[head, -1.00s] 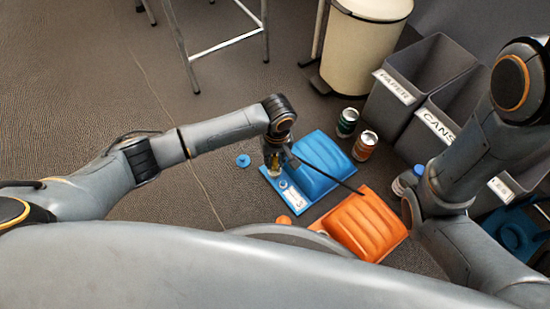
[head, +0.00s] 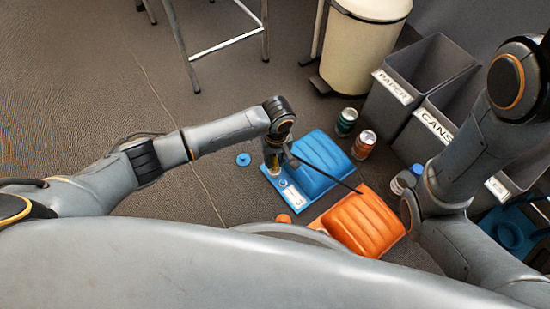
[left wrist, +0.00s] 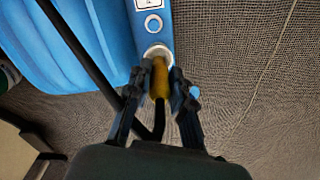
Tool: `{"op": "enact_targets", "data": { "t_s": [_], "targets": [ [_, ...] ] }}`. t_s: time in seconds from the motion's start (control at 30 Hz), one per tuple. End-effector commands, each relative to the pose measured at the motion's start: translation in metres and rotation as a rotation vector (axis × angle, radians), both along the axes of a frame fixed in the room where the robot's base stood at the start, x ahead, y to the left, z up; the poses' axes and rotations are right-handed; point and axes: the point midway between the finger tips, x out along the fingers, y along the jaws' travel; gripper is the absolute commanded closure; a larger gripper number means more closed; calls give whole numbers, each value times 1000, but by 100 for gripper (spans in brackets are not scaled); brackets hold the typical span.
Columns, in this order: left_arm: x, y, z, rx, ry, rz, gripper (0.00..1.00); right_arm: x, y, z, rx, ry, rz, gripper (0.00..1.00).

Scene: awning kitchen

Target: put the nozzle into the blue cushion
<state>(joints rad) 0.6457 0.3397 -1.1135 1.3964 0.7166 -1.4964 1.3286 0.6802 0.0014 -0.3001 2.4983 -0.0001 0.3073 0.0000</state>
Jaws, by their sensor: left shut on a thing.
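The blue cushion (head: 323,165) lies on the floor, with a blue strip bearing a white label and round valve rings along its left side. It also shows in the left wrist view (left wrist: 112,32). My left gripper (head: 273,170) is over the far left end of that strip. In the left wrist view my left gripper (left wrist: 160,92) is shut on the yellow nozzle (left wrist: 160,76), with a black hose behind it. The nozzle's tip meets the pale metal ring (left wrist: 157,50) on the strip; how deep it sits is hidden. My right gripper is out of view.
An orange cushion (head: 362,222) lies in front of the blue one, and the black hose (head: 325,175) crosses towards it. Two cans (head: 346,121) (head: 364,144) stand behind near the grey bins (head: 432,70). A blue cap (head: 243,160) lies on clear floor at left.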

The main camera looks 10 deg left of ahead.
Motion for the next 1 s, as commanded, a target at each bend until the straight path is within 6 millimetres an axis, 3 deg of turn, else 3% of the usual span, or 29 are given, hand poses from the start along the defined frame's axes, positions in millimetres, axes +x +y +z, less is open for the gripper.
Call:
{"op": "enact_targets", "data": {
  "t_s": [1.0],
  "targets": [
    [0,0,-21,0,1,0,100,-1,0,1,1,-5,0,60]
  ]
}}
